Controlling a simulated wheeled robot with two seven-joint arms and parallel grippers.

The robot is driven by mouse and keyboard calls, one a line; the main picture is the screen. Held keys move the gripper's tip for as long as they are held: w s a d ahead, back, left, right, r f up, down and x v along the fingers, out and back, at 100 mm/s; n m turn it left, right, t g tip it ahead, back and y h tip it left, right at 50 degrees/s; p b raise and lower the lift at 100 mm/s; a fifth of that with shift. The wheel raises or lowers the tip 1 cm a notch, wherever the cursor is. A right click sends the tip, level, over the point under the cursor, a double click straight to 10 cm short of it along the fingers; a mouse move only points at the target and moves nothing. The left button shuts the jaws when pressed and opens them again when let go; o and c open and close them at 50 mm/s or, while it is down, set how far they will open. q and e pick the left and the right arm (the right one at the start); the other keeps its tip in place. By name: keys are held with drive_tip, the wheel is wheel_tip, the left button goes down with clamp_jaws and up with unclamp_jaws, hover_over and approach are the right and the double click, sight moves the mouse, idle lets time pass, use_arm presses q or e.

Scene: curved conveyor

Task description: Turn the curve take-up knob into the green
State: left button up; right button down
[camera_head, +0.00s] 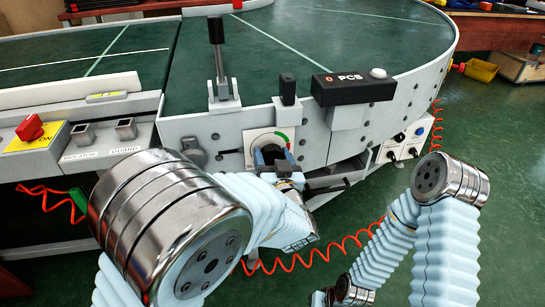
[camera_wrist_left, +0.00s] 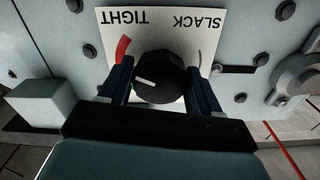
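The black take-up knob (camera_wrist_left: 162,78) sits on a white dial plate (camera_head: 259,136) marked TIGHT and SLACK, upside down in the left wrist view. Its white pointer line points left and slightly up, toward the TIGHT side. A red arc (camera_wrist_left: 123,48) shows at the upper left and a grey arc near SLACK. The green arc (camera_head: 281,136) shows in the head view; in the wrist view the left-hand finger mostly hides that region. My left gripper (camera_wrist_left: 160,82) has one finger on each side of the knob, both appearing against it.
A black PCS box (camera_head: 352,88) and an upright lever (camera_head: 218,60) stand above the dial on the conveyor edge. A red isolator switch (camera_head: 30,128) is at the left. An orange coiled cable (camera_head: 300,262) hangs below. Green floor lies open at the right.

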use_arm(q)
drive_tip(key=c, duration=0.6)
drive_tip(key=shift+c, duration=0.2)
drive_tip(key=shift+f+n+b, duration=0.2)
drive_tip(key=shift+n+b, duration=0.9)
drive_tip(key=shift+b, duration=0.15)
drive_tip(key=n+b, duration=0.8)
drive_tip(key=shift+r+n+b, duration=0.15)
drive_tip(key=shift+n+b, duration=1.65)
drive_tip(key=shift+b, duration=0.05)
